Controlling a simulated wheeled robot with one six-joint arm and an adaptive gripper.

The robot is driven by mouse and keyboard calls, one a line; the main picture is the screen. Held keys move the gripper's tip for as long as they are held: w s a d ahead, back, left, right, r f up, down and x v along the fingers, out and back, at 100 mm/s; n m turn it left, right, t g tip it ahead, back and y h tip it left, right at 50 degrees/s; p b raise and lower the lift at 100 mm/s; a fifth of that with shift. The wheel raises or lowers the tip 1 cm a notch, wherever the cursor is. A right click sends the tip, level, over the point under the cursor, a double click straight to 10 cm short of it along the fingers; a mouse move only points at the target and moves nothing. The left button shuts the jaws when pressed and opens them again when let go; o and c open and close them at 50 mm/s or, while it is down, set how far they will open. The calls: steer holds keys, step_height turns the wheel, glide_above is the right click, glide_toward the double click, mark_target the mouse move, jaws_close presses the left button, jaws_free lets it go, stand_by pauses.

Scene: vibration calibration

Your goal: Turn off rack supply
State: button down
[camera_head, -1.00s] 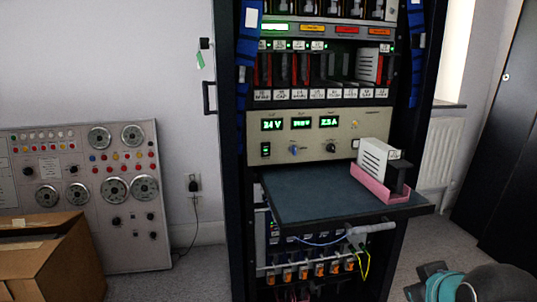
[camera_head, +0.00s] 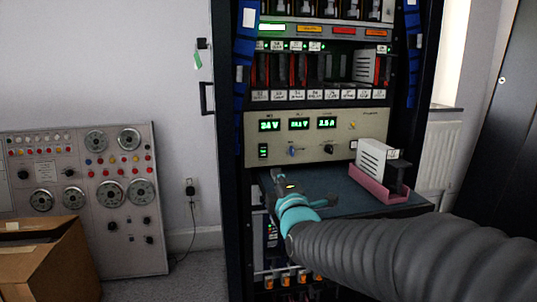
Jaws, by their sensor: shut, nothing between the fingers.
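The rack supply (camera_head: 335,150) is a beige panel in the middle of the rack. Its three green displays are lit. A small black rocker switch (camera_head: 263,151) with a green light sits at its lower left, near the knobs. My gripper (camera_head: 277,173) is shut and empty, over the left part of the dark pull-out shelf (camera_head: 345,195). Its tip is just below the supply panel, below and slightly right of the switch. I cannot tell whether the tip touches anything. My arm hides the front of the shelf.
A white module (camera_head: 377,158) stands in a pink tray (camera_head: 385,191) on the shelf's right side. A row of modules (camera_head: 315,70) is above the supply. A gauge panel (camera_head: 90,190) and a cardboard box (camera_head: 55,265) stand at left.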

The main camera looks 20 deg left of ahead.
mark_target(264, 148)
steer(key=p+x, duration=0.2)
steer(key=x, duration=1.2)
steer(key=shift+d, duration=0.1)
steer(key=shift+r, duration=0.1)
